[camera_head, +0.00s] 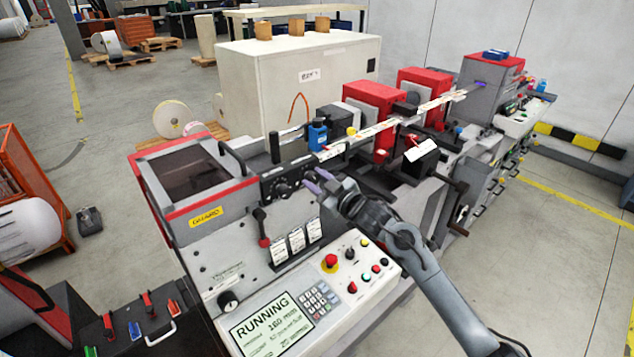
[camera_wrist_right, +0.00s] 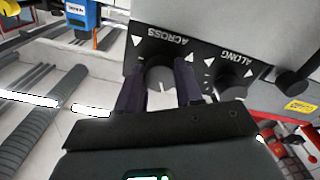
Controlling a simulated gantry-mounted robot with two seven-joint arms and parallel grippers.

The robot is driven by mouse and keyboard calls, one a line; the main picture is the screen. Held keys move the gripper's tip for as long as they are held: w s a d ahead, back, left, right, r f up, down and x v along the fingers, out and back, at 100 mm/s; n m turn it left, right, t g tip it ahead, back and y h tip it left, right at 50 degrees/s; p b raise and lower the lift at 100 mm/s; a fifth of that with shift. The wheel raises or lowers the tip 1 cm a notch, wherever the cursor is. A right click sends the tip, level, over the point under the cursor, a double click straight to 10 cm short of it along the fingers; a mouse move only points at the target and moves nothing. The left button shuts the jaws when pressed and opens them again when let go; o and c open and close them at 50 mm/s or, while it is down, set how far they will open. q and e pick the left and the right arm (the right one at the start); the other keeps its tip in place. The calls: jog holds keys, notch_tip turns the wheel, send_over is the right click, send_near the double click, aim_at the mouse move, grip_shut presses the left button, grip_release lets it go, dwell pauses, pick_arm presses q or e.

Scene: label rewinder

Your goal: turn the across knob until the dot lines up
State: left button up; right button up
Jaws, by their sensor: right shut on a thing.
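The across knob (camera_wrist_right: 159,76) is a round dark grey knob with a white line on its face. It sits under the ACROSS lettering on a black panel (camera_wrist_right: 190,52), with white arrowheads on either side. My right gripper (camera_wrist_right: 160,92) is shut on it, one purple finger at each side. In the head view my right gripper (camera_head: 316,184) reaches the same panel from the right, and its fingers largely cover the knob. I cannot make out a separate alignment dot. My left gripper is not in view.
The along knob (camera_wrist_right: 230,82) is just right of my right gripper in the wrist view. A blue unit (camera_head: 317,134) stands above the panel.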

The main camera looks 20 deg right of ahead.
jog(key=shift+n, duration=0.4)
jog(key=o, duration=1)
jog(key=shift+o, duration=0.2)
jog(key=shift+s, duration=0.1)
jog(key=b+v, duration=0.1)
jog(key=v, duration=0.9)
jog(key=shift+s, duration=0.35)
jog(key=shift+d, duration=0.1)
